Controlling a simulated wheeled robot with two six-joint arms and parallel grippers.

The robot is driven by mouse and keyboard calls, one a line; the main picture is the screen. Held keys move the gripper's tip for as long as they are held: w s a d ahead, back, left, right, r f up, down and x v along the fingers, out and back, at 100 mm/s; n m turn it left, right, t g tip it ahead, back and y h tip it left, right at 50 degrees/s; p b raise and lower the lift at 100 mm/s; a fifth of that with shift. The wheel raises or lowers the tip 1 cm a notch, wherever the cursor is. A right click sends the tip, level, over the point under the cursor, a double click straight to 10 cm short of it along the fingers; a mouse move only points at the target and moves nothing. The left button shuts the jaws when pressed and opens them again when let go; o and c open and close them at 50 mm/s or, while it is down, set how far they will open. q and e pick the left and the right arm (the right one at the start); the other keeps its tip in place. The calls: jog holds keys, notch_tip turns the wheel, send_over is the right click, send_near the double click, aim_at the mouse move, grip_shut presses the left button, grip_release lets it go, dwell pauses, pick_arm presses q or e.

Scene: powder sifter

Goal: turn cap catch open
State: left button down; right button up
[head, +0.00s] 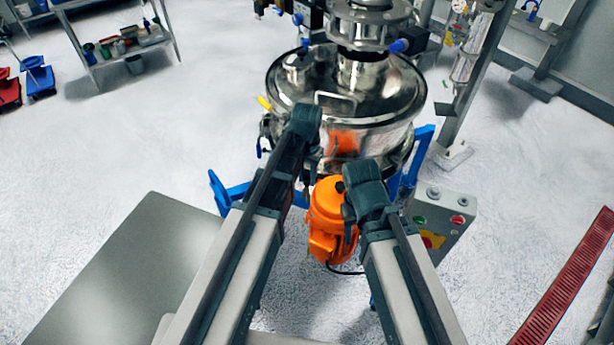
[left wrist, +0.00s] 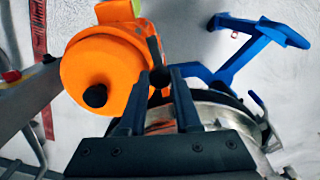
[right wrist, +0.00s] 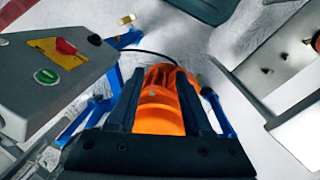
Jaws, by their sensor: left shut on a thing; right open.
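The powder sifter is a round steel drum with a shiny lid (head: 345,85). My left gripper (head: 306,185) is at the drum's front side. In the left wrist view its fingertips (left wrist: 162,74) close on a small dark lever-like part (left wrist: 156,50), apparently the cap catch; its shape is mostly hidden between the fingers. The orange motor (head: 325,215) is beside it and also shows in the left wrist view (left wrist: 100,75). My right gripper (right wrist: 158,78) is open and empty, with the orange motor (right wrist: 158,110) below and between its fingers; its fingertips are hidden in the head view.
The blue frame (head: 233,193) surrounds the drum's base. A grey control box (head: 440,215) with buttons stands to the right, close to my right arm. A grey plate (head: 125,270) lies at lower left. Open floor lies to the left and far right.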

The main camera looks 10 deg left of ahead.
aim_at(307, 179)
pick_arm(q)
jog(key=shift+m, duration=0.7)
jog(key=c, duration=0.6)
grip_release()
jog(key=shift+r, duration=0.15)
notch_tip(307, 179, up, 14)
jog(key=p, duration=1.4)
jog(key=shift+f, duration=0.2)
jog(key=shift+f, duration=0.1)
jog(key=s+d+f+b, duration=0.2)
jog(key=s+f+b, duration=0.4)
jog(key=s, duration=0.2)
jog(key=s+d+f+n+y+b, duration=0.1)
jog(key=s+f+b, duration=0.5)
jog(key=s, duration=0.3)
jog(key=shift+d, duration=0.35)
